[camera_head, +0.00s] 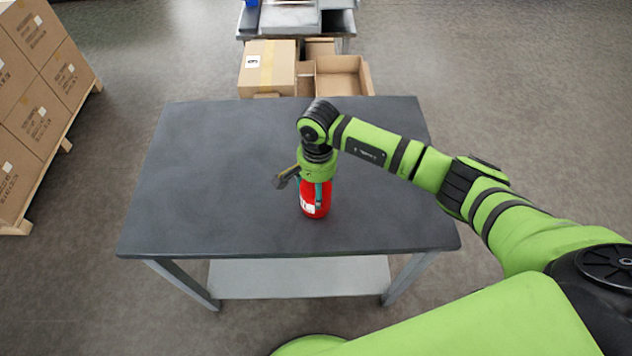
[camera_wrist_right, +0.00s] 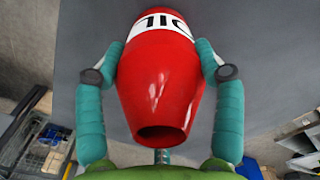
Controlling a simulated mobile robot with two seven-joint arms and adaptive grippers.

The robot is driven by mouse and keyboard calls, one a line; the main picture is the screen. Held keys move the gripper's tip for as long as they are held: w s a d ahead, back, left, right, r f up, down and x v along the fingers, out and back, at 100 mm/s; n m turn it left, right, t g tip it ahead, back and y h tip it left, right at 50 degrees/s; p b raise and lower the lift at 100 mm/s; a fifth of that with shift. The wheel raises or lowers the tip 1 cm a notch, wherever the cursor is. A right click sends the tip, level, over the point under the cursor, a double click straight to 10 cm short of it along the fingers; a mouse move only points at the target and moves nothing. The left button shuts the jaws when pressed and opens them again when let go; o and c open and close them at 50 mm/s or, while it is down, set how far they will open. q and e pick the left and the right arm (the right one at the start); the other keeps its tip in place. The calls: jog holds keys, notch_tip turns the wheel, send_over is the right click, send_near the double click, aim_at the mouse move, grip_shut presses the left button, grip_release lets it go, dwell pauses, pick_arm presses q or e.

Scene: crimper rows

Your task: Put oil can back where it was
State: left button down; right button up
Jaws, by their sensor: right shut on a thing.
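The oil can (camera_head: 314,203) is red with a white label and shows near the middle of the dark grey table (camera_head: 215,170). My right gripper (camera_head: 317,190) comes down over it from above and is shut around it. In the right wrist view the oil can (camera_wrist_right: 165,80) sits between the two teal fingers of my right gripper (camera_wrist_right: 160,75), with part of its "OIL" label showing. Whether its base touches the table top cannot be told for sure. My left gripper is not in view.
The rest of the table top is bare. Open and closed cardboard boxes (camera_head: 268,68) stand beyond its far edge, with a metal bench (camera_head: 290,18) behind them. A pallet of stacked cartons (camera_head: 38,100) stands at the left. A lower shelf (camera_head: 300,277) lies under the table.

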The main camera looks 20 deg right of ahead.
jog(key=shift+f, duration=0.15)
jog(key=o, duration=1.4)
jog(key=shift+c, duration=0.2)
jog(key=shift+r, duration=0.25)
jog(key=shift+w+r, duration=0.1)
jog(key=shift+r, duration=0.15)
notch_tip(320, 180, up, 11)
jog(key=b, duration=0.4)
jog(key=shift+d+r+b, duration=0.15)
jog(key=shift+r+b, duration=0.05)
jog(key=shift+b, duration=0.1)
